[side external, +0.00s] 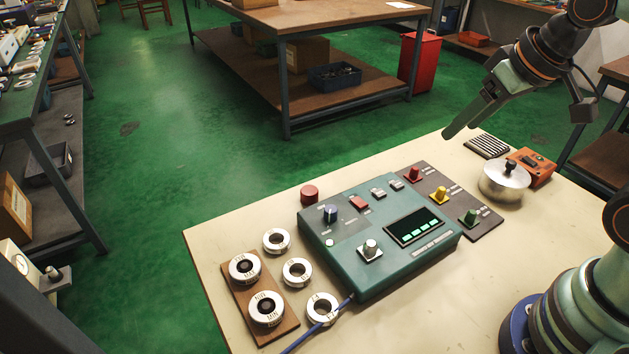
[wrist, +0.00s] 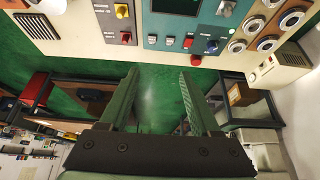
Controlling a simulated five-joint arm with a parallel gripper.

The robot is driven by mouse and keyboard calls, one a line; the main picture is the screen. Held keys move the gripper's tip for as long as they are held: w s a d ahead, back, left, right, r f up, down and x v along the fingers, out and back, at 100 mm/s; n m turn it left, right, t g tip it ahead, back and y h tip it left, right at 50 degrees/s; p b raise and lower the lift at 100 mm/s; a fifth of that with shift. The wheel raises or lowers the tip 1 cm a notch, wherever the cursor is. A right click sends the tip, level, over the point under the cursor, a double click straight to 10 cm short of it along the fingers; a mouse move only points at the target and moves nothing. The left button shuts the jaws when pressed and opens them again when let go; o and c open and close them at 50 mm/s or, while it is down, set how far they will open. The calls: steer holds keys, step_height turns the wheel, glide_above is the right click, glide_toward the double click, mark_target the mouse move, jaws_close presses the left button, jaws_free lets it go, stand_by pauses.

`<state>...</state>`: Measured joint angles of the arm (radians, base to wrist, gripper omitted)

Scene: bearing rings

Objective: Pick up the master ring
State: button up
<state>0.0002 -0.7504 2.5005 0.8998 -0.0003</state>
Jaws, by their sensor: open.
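Several silver rings sit at the table's front left in the side external view. One ring (side external: 244,268) and another ring (side external: 266,308) sit on a brown wooden board (side external: 285,325), with dark centres and lettering. Loose rings lie beside it: one at the back (side external: 276,241), one in the middle (side external: 297,272) and one at the front (side external: 322,308). I cannot tell which is the master ring. My gripper (side external: 462,122) is raised near the table's far edge, well away from the rings. In the wrist view my gripper (wrist: 160,73) is open and empty; rings show at top right (wrist: 253,24).
A teal instrument box (side external: 370,285) with knobs stands right of the rings. A dark panel with coloured knobs (side external: 485,222), a silver lidded pot (side external: 503,184) and an orange box (side external: 535,170) are further right. A blue cable (side external: 325,325) passes by the front loose ring.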

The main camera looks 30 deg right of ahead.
steer(key=o, duration=0.6)
steer(key=n+g, duration=0.6)
steer(key=n, duration=1.1)
glide_above(267, 305)
step_height(267, 305, down, 12)
step_height(267, 305, down, 12)
steer(key=shift+r, duration=0.25)
